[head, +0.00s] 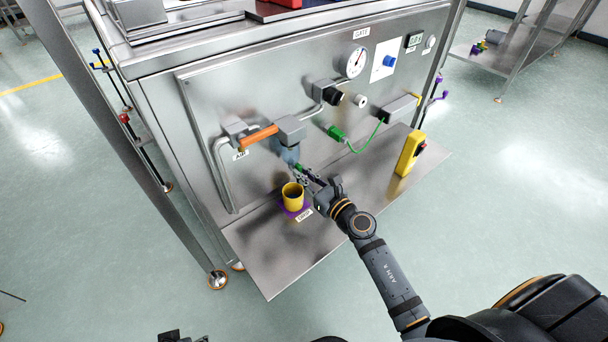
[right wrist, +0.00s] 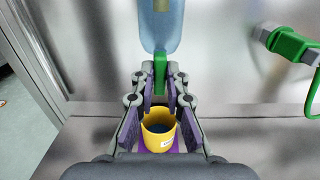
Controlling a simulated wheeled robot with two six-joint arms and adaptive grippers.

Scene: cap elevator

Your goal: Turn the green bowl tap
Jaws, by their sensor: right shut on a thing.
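The green bowl tap (right wrist: 160,74) hangs under a translucent blue bowl (right wrist: 161,28), above a yellow cup (right wrist: 159,120). In the head view the bowl (head: 287,150) is under a grey block on the panel, and a little of the green tap (head: 298,167) shows by my fingertips. My right gripper (head: 307,174) is shut on the tap; in the right wrist view its purple-padded fingers (right wrist: 160,85) stand on both sides of the tap's lower part. The tap's gripped end is partly hidden. A dark part at the bottom edge of the head view seems to be my left gripper (head: 182,337).
The yellow cup (head: 293,196) stands on a purple pad (head: 296,211) on the steel shelf (head: 260,236), close below my right gripper. An orange handle (head: 259,137), a green connector with a cable (head: 336,133) and a yellow box (head: 410,153) are nearby. The shelf's front is clear.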

